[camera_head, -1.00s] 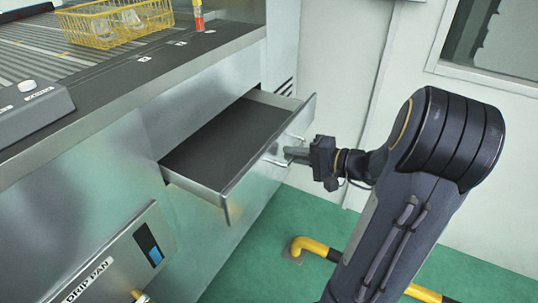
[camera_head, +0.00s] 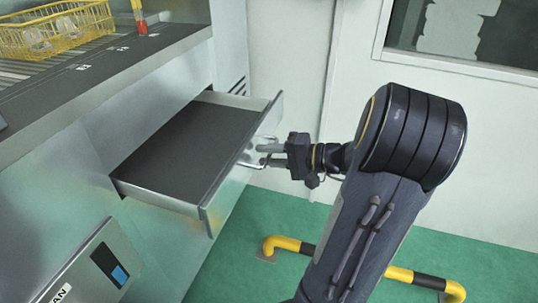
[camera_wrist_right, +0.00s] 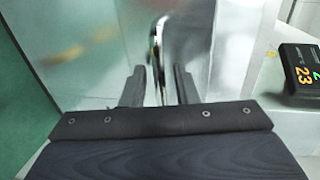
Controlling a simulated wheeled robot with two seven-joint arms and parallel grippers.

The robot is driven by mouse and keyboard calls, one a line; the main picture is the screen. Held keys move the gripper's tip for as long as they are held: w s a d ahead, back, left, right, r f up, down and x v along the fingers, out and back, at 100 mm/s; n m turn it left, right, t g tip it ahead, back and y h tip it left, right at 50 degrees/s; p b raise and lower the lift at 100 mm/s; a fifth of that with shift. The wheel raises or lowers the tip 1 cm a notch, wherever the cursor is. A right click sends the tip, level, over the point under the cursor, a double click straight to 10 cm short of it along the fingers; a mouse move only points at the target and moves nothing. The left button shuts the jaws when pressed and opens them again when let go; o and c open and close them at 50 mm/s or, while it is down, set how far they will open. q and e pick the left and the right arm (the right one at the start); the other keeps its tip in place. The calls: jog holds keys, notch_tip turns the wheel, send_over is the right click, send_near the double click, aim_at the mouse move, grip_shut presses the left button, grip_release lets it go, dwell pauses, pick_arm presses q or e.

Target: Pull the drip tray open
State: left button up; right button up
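The drip tray (camera_head: 178,152) is a dark-floored metal drawer that stands partly out of the machine's side. Its bright metal front has a wire handle (camera_head: 247,158). My right gripper (camera_head: 266,154) is at this handle from the right, with a finger on either side of it. The right wrist view shows the shiny handle (camera_wrist_right: 157,60) between the two fingers (camera_wrist_right: 160,85); a narrow gap shows beside it, but the tray has come out with the gripper, so it is shut on the handle. My left gripper is not in view.
The machine's top (camera_head: 95,65) carries a yellow wire basket (camera_head: 50,28). A box with a blue-marked panel (camera_head: 85,265) stands at lower left. A yellow and black floor rail (camera_head: 370,268) lies below my right arm.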

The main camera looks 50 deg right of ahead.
jog(key=shift+s, duration=0.1)
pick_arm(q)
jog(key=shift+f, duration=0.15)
pick_arm(e)
jog(key=v, duration=0.7)
jog(key=shift+s+d, duration=0.15)
jog(key=shift+s, duration=0.15)
